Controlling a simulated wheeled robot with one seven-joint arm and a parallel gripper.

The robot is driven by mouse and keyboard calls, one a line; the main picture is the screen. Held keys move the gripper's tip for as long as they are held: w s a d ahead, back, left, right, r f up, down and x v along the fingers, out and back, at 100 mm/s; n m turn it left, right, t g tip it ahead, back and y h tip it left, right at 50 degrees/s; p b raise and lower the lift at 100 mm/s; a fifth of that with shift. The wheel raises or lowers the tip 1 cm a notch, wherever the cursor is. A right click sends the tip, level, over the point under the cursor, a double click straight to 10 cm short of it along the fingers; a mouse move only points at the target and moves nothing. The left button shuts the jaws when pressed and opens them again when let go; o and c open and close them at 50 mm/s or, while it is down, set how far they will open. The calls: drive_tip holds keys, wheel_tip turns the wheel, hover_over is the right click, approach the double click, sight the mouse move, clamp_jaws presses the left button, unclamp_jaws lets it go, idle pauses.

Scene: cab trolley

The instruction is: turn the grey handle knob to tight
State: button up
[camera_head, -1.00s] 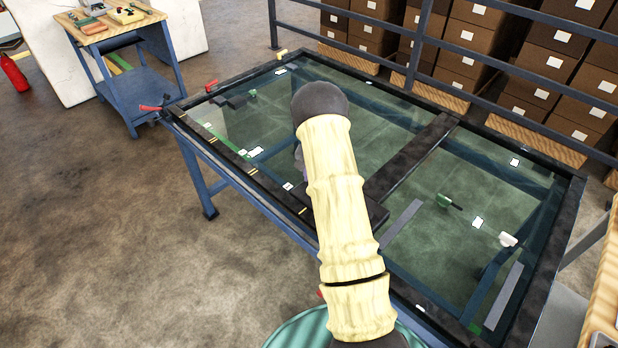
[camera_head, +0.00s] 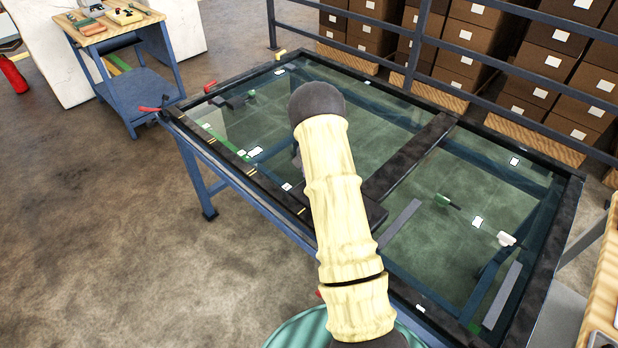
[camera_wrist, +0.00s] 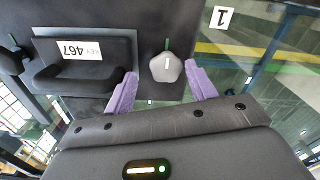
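The grey handle knob (camera_wrist: 167,67) shows in the wrist view as a faceted grey piece with a white mark on its face, on a dark panel. My gripper (camera_wrist: 161,85) is open. One purple finger is to the left of the knob and the other is to its right, close to its side. The knob appears between the fingers, with a visible gap on the left; I cannot tell how far it is in depth. In the head view my arm hides the knob and nearly all of the gripper.
A white tag "1" (camera_wrist: 221,17) is at upper right. The glass-topped frame (camera_head: 411,161) lies under my arm. A railing (camera_head: 420,37) and stacked boxes stand behind; open floor (camera_head: 90,230) is at left.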

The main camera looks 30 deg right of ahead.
drive_tip(key=shift+w+a+f, duration=0.1)
drive_tip(key=shift+a, duration=0.15)
drive_tip(key=shift+w+r, duration=0.1)
drive_tip(key=shift+r, duration=0.45)
wheel_tip(320, 180, up, 16)
drive_tip(key=b, duration=0.1)
drive_tip(key=shift+r, duration=0.2)
drive_tip(key=s+a+r+n+t+p, duration=0.1)
drive_tip(key=s+a+n, duration=0.4)
drive_tip(key=s+a, duration=0.5)
drive_tip(key=s+a+r+n+t+p, duration=0.1)
drive_tip(key=s+a+n+p, duration=0.1)
drive_tip(key=s+a+n, duration=0.3)
drive_tip(key=s+a, duration=0.4)
drive_tip(key=s, duration=0.7)
drive_tip(key=shift+s+a+r+n+t, duration=0.15)
drive_tip(key=shift+a+r+n+t, duration=0.15)
drive_tip(key=shift+a+r, duration=0.1)
